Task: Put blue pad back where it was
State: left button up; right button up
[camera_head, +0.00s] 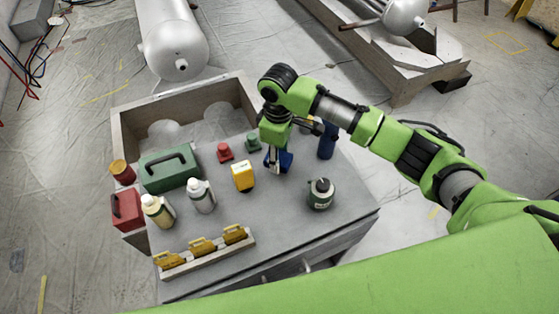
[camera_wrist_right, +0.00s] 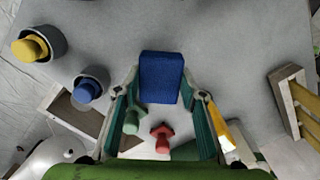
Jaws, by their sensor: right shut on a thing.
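The blue pad (camera_head: 284,161) is a small dark blue block. My right gripper (camera_head: 277,150) points down and is shut on it, over the middle of the grey tabletop. In the right wrist view the pad (camera_wrist_right: 161,77) sits between the two green-lined fingers. I cannot tell whether its underside touches the table. My left gripper is not in view.
A rack of yellow pieces (camera_head: 203,247) lies in front. Bottles and a green toolbox (camera_head: 168,172) stand left.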

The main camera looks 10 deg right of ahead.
aim_at(280, 158)
jog(key=shift+d+f, duration=0.1)
jog(key=shift+f, duration=1.5)
jog(key=o, duration=1)
notch_tip(280, 158, up, 12)
jog(key=shift+r, duration=0.1)
